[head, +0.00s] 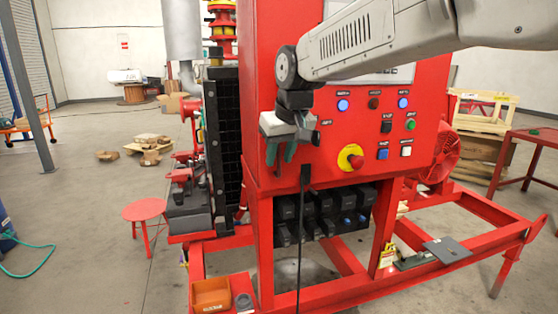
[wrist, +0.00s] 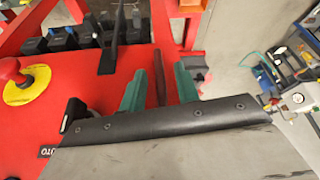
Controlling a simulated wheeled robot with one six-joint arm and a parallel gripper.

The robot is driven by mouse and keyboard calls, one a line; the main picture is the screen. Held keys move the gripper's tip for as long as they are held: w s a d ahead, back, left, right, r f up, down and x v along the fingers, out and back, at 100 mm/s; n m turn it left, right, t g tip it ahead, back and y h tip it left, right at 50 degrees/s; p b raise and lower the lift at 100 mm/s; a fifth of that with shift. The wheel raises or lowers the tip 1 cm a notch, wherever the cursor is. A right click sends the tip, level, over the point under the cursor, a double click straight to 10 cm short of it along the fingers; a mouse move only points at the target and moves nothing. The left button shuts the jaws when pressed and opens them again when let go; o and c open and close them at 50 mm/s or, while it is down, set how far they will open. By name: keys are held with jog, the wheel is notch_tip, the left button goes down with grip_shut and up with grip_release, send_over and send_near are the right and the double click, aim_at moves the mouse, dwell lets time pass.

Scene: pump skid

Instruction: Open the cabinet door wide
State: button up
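The red cabinet (head: 340,165) stands on the skid, and its front with buttons and a yellow-ringed red knob (head: 350,157) looks shut. The knob also shows in the wrist view (wrist: 27,84). My gripper (head: 281,153) is at the lower left part of this front, fingers pointing down. In the wrist view its two green fingers (wrist: 159,88) are apart, one on each side of a narrow dark red bar (wrist: 158,77). Gaps show beside the bar, so the fingers are not closed on it. I cannot tell whether the bar is the door handle; my gripper hides this spot in the head view.
A black cable (head: 302,215) hangs below the front, near my gripper. Black modules (head: 320,212) sit under the cabinet. A black grille (head: 224,140) stands left of it. A red stool (head: 145,210) and orange bin (head: 211,294) are lower left.

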jog(key=shift+x, duration=0.9)
grip_shut()
jog(key=shift+s, duration=0.15)
